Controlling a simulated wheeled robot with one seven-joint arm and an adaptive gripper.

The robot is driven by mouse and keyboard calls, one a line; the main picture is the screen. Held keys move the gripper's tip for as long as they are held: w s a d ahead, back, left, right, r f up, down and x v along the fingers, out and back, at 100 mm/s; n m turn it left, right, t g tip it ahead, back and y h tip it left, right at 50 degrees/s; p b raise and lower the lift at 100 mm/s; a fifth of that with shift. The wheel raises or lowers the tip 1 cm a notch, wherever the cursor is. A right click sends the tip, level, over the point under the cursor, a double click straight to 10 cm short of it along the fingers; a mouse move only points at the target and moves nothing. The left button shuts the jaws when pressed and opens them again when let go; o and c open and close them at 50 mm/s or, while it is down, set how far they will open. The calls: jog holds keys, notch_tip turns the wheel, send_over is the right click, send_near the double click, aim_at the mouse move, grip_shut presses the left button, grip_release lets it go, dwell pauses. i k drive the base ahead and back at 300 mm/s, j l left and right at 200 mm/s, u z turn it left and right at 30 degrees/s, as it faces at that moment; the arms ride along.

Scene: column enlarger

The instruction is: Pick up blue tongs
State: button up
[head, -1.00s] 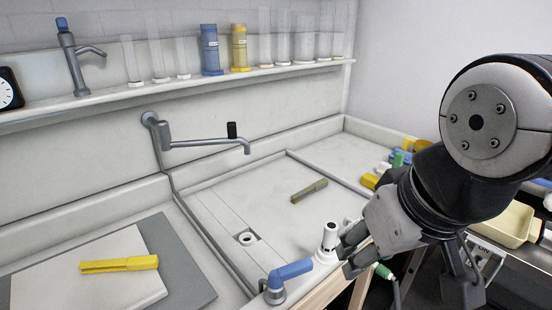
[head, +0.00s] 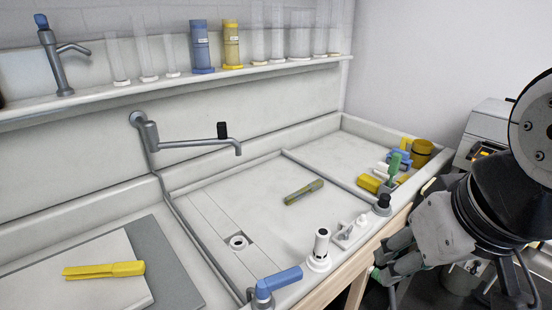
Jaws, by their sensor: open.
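A blue item (head: 399,157), which may be the blue tongs, lies in a cluster of coloured pieces at the right end of the sink; its full shape is too small and overlapped to tell. Green (head: 395,166), white and yellow (head: 369,183) pieces lie against it. My gripper (head: 383,262) is at the right, in front of the sink's front edge, apart from the cluster and nearer to the camera. It is open, with nothing visible between its fingers.
Yellow tongs (head: 104,270) lie on a white board at the left. An olive tool (head: 304,192) lies in the sink. A white fitting (head: 320,250) and a blue-handled tap (head: 278,283) stand along the front edge. A swing spout (head: 200,142) crosses the back wall.

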aim_at(310, 188)
jog(key=i+l+u, duration=0.2)
jog(key=i+l, duration=0.25)
jog(key=i+l+u, duration=0.2)
jog(key=i+l, duration=0.2)
jog(key=l, duration=0.25)
